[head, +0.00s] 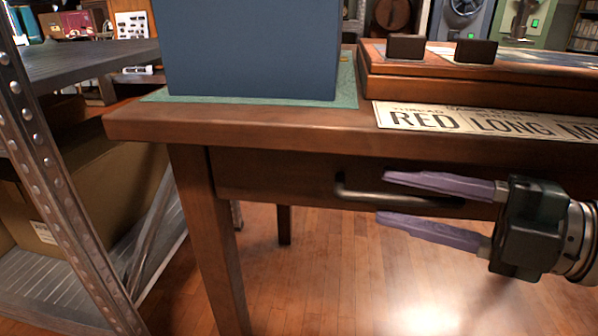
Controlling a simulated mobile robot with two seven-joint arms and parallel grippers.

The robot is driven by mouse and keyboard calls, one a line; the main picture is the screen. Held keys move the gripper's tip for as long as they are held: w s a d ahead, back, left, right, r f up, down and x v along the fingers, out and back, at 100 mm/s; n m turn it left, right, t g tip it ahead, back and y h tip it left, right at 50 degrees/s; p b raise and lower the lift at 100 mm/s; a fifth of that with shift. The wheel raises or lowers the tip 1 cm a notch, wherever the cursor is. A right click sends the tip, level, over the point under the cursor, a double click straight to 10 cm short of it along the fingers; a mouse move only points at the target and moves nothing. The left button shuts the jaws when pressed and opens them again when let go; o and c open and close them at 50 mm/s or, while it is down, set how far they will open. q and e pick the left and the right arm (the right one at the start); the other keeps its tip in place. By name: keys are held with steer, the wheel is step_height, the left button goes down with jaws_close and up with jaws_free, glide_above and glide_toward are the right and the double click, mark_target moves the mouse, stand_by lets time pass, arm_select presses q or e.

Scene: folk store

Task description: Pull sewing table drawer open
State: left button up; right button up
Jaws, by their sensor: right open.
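The wooden sewing table (330,122) fills the middle of the head view. Its drawer (270,174) is under the tabletop, and its front looks flush with the table frame. A dark bar handle (358,193) runs across the drawer front. My right gripper (384,198) comes in from the right with its two purple fingers open. One finger is above the handle bar and the other below it, with part of the handle hidden behind them. I cannot tell whether the fingers touch the handle. My left gripper is not in view.
On the tabletop are a blue box (255,50) on a green mat (347,92), a lettered sign (480,121) and a wooden case (400,88). A metal shelf post (55,165) stands at the left, with a cardboard box (75,200) behind it. Wooden floor (330,290) is clear below.

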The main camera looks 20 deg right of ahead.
steer(key=shift+w+a, duration=0.35)
steer(key=shift+w, duration=0.1)
jaws_close()
stand_by(1.2)
